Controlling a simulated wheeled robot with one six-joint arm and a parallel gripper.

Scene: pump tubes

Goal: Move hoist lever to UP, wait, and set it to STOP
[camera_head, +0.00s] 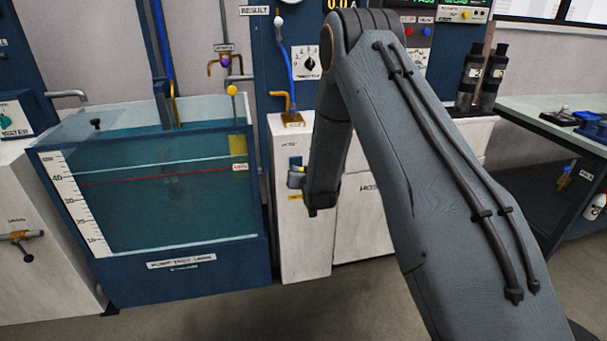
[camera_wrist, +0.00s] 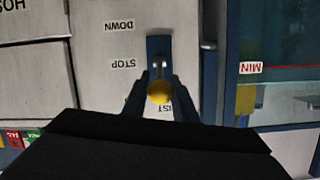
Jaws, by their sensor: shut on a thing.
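The hoist lever has a yellow knob (camera_wrist: 160,93) and a metal stem on a blue plate (camera_wrist: 158,46), on a white panel. My gripper (camera_wrist: 160,86) has its two dark fingers closed on either side of the knob. The wrist view is upside down: the DOWN label (camera_wrist: 118,26) is at the top, the STOP label (camera_wrist: 123,64) is below it, and a partly covered label ending in "IST" (camera_wrist: 164,108) is near the knob. The knob sits on that label's side of STOP; the UP label is hidden. The lever (camera_head: 297,171) is small beside my arm in the head view.
The water-filled pump test tank (camera_head: 150,190) stands left of the hoist panel (camera_head: 305,235). A yellow ball (camera_head: 232,90) shows at the tank's right. A workbench (camera_head: 560,125) is at the right. Grey floor is open in front.

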